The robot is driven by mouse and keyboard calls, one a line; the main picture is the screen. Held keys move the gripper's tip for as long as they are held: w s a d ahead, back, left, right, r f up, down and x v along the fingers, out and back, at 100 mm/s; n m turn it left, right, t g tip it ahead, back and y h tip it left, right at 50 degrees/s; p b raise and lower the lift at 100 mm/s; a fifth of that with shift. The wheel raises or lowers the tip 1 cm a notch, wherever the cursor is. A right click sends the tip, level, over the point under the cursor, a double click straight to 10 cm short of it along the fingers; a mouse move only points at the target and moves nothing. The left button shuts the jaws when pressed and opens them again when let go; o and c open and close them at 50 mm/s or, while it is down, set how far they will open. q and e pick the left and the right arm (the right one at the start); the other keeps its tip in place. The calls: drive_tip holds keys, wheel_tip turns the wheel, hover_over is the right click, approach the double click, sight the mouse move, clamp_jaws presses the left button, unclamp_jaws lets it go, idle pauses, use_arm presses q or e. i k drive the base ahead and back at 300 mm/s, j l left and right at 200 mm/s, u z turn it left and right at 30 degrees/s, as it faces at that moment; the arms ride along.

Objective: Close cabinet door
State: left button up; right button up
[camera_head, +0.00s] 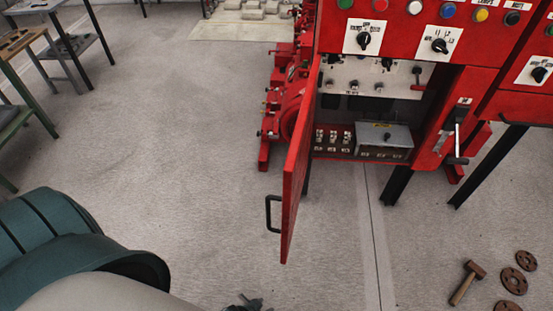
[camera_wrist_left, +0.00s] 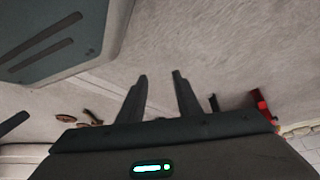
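The red cabinet (camera_head: 455,85) stands at the upper right of the head view. Its door (camera_head: 299,160) is swung wide open toward me and shows nearly edge-on. A black bar handle (camera_head: 272,213) is on the door's left face, near its lower end. The open compartment shows switches and a grey box (camera_head: 384,140). A dark tip at the bottom edge of the head view appears to be my left gripper (camera_head: 245,304), below and apart from the handle. In the left wrist view its two fingers (camera_wrist_left: 160,76) are spread with nothing between them. My right gripper is not in view.
Red pump equipment (camera_head: 284,105) stands behind the door. A hammer (camera_head: 468,283) and several round rusty discs (camera_head: 514,280) lie on the floor at lower right. Tables (camera_head: 72,40) stand at upper left. The floor left of the door is clear.

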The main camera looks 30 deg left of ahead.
sight(295, 167)
drive_tip(key=i+j, duration=0.1)
drive_tip(key=j, duration=0.25)
drive_tip(key=i+j+z, duration=0.1)
drive_tip(key=j, duration=0.2)
drive_tip(key=i+j, duration=0.15)
drive_tip(key=j, duration=0.2)
drive_tip(key=i+j+z, duration=0.1)
drive_tip(key=j, duration=0.25)
